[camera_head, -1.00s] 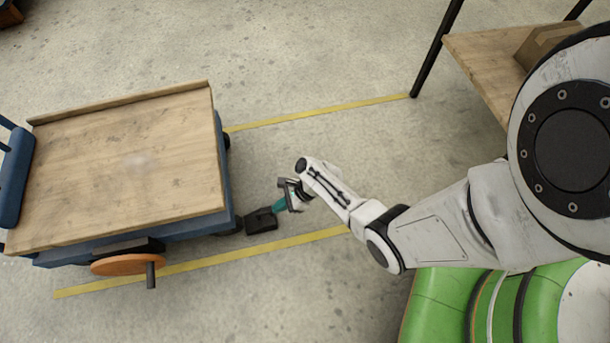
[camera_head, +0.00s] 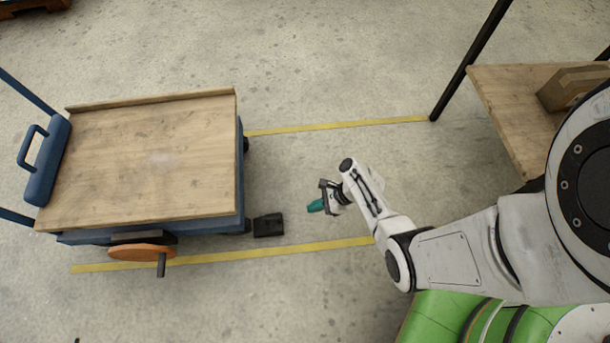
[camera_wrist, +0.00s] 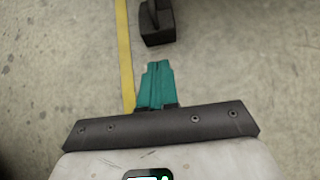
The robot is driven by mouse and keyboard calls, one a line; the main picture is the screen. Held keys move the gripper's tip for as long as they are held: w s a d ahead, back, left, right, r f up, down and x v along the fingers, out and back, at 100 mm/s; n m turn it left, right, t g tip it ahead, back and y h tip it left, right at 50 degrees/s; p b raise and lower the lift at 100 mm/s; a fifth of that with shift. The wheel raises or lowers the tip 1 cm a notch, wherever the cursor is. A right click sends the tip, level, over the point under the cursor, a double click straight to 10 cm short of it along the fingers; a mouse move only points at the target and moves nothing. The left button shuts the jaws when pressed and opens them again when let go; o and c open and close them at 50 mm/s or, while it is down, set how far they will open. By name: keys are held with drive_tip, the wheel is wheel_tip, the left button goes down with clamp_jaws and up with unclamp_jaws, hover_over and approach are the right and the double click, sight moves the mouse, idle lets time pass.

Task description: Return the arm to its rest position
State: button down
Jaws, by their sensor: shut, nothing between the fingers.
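My white arm (camera_head: 372,205) reaches out from the right in the head view. My gripper (camera_head: 315,206) has teal fingers and hangs over the bare floor, right of the cart. In the wrist view the teal fingers of my gripper (camera_wrist: 155,84) are pressed together, with nothing between them. A black wedge-shaped block (camera_head: 268,225) stands on the floor by the cart's lower right corner. It also shows ahead of the fingertips in the wrist view (camera_wrist: 157,24), apart from them.
A blue cart with a wooden top (camera_head: 160,160) stands at left, with an orange wheel (camera_head: 142,251) at its near side. A wooden table (camera_head: 500,95) with a cardboard box (camera_head: 565,88) is at upper right. Yellow lines (camera_head: 340,125) mark the floor.

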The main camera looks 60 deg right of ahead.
drive_tip(key=shift+p+v, duration=0.55)
drive_tip(key=shift+v, duration=1)
